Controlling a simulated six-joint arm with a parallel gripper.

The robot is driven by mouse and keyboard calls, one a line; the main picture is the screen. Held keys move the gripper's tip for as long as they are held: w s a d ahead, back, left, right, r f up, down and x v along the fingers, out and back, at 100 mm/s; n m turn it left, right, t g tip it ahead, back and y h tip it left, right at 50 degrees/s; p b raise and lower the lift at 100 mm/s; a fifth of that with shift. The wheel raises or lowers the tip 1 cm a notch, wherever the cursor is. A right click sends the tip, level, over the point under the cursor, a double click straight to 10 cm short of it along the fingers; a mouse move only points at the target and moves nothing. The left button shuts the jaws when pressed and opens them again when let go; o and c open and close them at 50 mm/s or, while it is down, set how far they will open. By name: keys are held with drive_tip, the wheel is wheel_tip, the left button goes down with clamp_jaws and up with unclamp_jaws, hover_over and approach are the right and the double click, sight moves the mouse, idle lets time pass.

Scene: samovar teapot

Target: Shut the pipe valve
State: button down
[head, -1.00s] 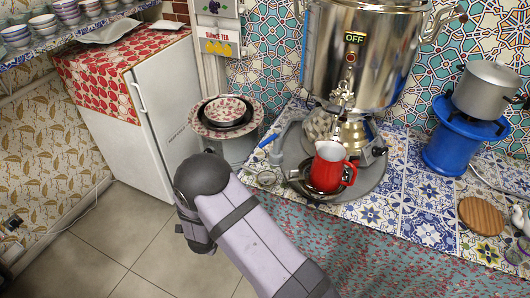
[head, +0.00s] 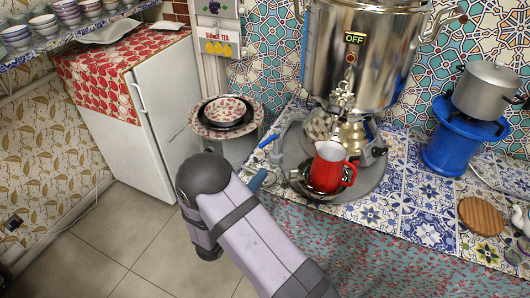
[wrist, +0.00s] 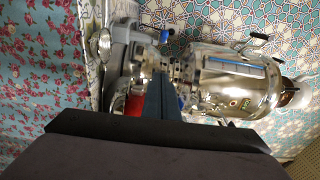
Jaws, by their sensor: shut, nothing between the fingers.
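The pipe valve has a blue lever handle (head: 268,141) on a grey pipe (head: 279,155), left of the samovar on the tiled counter. In the wrist view the blue handle (wrist: 164,37) shows above my fingertips, with the grey pipe (wrist: 118,55) to its left. My gripper (wrist: 162,78) is shut and empty, its fingers pointing toward the valve area. In the head view its blue-grey tip (head: 258,180) shows beyond my arm, below the valve and apart from the handle in the picture. The arm hides most of the gripper there.
The shiny samovar (head: 358,55) with an OFF sign stands right of the valve. A red pitcher (head: 328,165) stands in front of it. A stack of plates (head: 226,115) is at the left. A pot (head: 488,90) on a blue burner (head: 455,148) is farther right. Floor (head: 120,225) is clear at the left.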

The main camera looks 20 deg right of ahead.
sight(270, 140)
drive_tip(key=w+d+p, duration=0.4)
drive_tip(key=w+d, duration=0.1)
drive_tip(key=w, duration=0.5)
drive_tip(key=shift+d, duration=0.2)
idle(0.4)
